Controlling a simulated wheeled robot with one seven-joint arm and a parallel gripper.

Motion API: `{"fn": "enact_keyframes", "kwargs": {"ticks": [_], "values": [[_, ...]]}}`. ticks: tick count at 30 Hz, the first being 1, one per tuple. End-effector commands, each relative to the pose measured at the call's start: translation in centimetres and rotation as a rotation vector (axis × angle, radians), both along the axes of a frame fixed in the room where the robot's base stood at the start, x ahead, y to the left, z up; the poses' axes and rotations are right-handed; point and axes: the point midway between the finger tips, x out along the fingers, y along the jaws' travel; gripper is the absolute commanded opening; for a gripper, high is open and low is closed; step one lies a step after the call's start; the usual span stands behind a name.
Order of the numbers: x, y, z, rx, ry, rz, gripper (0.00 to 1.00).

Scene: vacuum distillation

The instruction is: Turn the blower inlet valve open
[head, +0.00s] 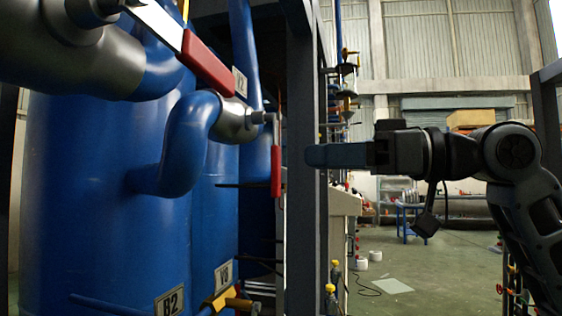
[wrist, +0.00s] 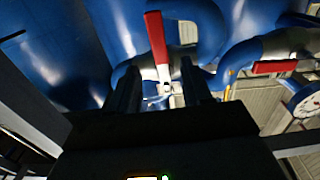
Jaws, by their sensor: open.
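Two valve levers with red grips show in the head view; no label tells which is the blower inlet valve. One red lever (head: 276,171) hangs straight down from a grey valve body (head: 236,121) on a curved blue pipe. A larger red lever (head: 207,66) slants down to the right on a thick pipe at upper left. My gripper (head: 308,155) points left, to the right of the hanging lever and apart from it in the picture. In the wrist view, a red-and-white lever (wrist: 156,38) appears between my open, empty fingers, beyond their tips.
Blue tanks (head: 105,190) fill the left side. A dark upright post (head: 300,190) stands close to my gripper in the head view. A second red handle (wrist: 275,67) and a round gauge (wrist: 306,100) are at right in the wrist view. Open floor (head: 450,265) lies at right.

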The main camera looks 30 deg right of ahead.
Motion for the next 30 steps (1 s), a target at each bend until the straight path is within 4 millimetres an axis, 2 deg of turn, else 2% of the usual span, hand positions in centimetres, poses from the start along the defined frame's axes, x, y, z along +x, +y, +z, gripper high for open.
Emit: {"fn": "enact_keyframes", "kwargs": {"ticks": [15, 27, 30], "values": [[4.8, 4.7, 0.0, 0.001, 0.001, 0.000, 0.49], [5.4, 5.3, 0.0, 0.001, 0.000, 0.000, 0.49], [5.3, 5.3, 0.0, 0.001, 0.000, 0.000, 0.39]]}}
